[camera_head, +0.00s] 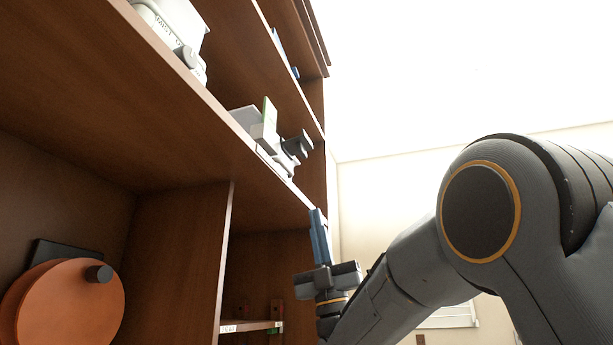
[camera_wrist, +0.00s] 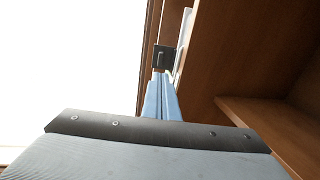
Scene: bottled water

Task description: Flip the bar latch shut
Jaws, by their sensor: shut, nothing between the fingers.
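My gripper (camera_head: 317,214) points upward beside the front edge of the shelving, its blue fingers together and empty. In the wrist view the shut fingers (camera_wrist: 160,78) reach toward a small dark fitting (camera_wrist: 163,57) just beyond their tips. In the head view a dark hinged-looking part (camera_head: 298,145) sticks out from a grey and white device on the shelf above my gripper. It may be the bar latch, but its position, open or shut, is too small to tell. I cannot tell whether the fingertips touch the fitting.
The brown wooden shelving (camera_head: 180,236) fills the left side. A white object (camera_head: 175,22) stands on a higher shelf. An orange round object (camera_head: 68,305) with a dark knob sits at lower left. Open room lies right of the shelving.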

